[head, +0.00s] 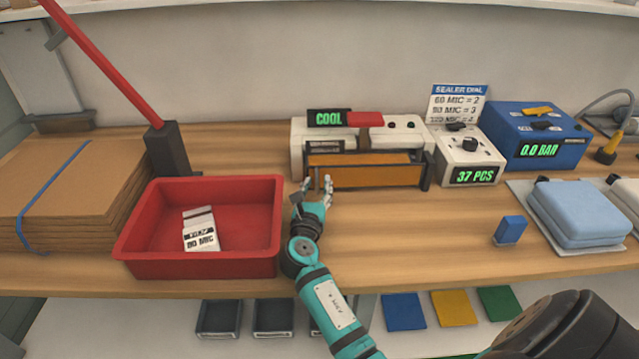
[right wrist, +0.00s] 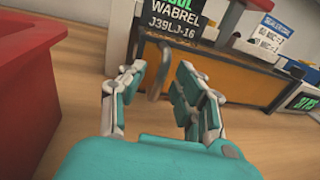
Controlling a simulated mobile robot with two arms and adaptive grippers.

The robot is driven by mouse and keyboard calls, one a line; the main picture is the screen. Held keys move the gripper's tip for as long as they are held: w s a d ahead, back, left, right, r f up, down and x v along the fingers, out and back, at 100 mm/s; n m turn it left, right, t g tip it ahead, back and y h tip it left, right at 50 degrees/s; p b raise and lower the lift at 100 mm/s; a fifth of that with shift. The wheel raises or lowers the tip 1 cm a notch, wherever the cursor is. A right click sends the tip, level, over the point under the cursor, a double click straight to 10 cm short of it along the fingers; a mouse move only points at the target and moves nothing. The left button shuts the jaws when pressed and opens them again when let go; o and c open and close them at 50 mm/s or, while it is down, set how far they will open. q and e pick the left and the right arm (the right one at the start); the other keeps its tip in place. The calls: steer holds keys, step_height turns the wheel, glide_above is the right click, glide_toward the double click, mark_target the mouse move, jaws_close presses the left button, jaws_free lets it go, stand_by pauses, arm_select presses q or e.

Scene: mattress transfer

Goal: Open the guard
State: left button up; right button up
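The sealer (head: 298,150) is a white machine at the back middle of the bench, with a green "COOL" display (head: 328,118). Its guard (head: 365,175) is an orange panel in a dark frame across the front. It also shows in the right wrist view (right wrist: 205,72). My right gripper (head: 318,187) is at the guard's left end, just in front of it. In the right wrist view its fingers (right wrist: 160,95) are spread apart. A thin grey-brown curved piece (right wrist: 158,72) shows between them; I cannot tell whether they touch it. My left gripper is not in view.
A red tray (head: 200,272) holding printed cards stands left of my right gripper. Stacked cardboard (head: 60,190) lies farther left. A white dial box (head: 468,150) and a blue box (head: 535,130) stand right of the sealer. Bench right of my arm is clear up to a small blue block (head: 510,230).

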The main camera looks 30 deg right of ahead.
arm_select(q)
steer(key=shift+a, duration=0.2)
arm_select(e)
steer(key=shift+a, duration=0.1)
steer(key=shift+c, duration=0.7)
jaws_close()
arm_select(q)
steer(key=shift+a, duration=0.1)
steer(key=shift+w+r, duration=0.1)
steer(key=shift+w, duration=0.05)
